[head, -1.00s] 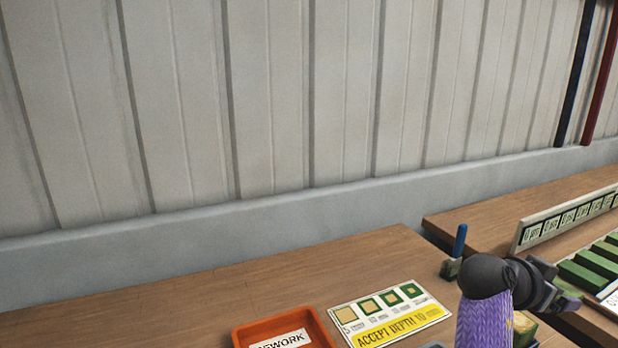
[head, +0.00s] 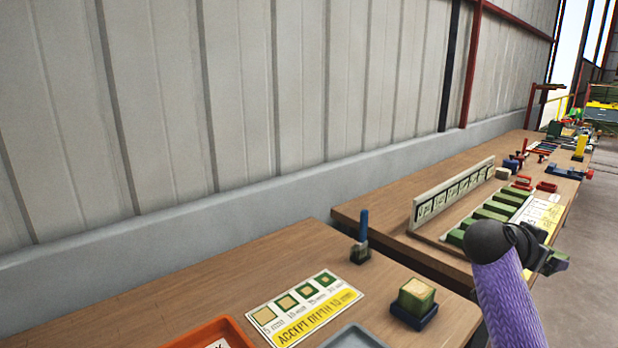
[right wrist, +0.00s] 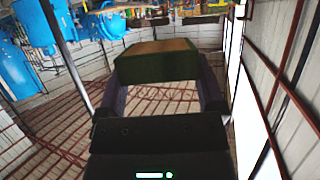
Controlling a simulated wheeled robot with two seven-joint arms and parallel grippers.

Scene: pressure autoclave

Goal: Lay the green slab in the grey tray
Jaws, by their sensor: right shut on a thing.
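My right gripper (head: 546,258) is in the head view at the right, at the end of my purple-sleeved arm, over the front edge of the far bench. In the right wrist view my right gripper (right wrist: 160,92) is shut on the green slab (right wrist: 157,66), which has a green side and a tan-brown face. In the head view the slab is mostly hidden by the gripper. The grey tray (head: 355,337) shows only its upper part at the bottom edge of the head view, left of my right arm. My left gripper is not in view.
An orange tray (head: 208,332) sits left of the grey tray. A sample card (head: 303,308), a blue-handled tool (head: 362,238) and a green-and-tan block (head: 416,294) on a dark blue base stand nearby. Several green blocks (head: 490,212) lie on the far bench. A gap separates the benches.

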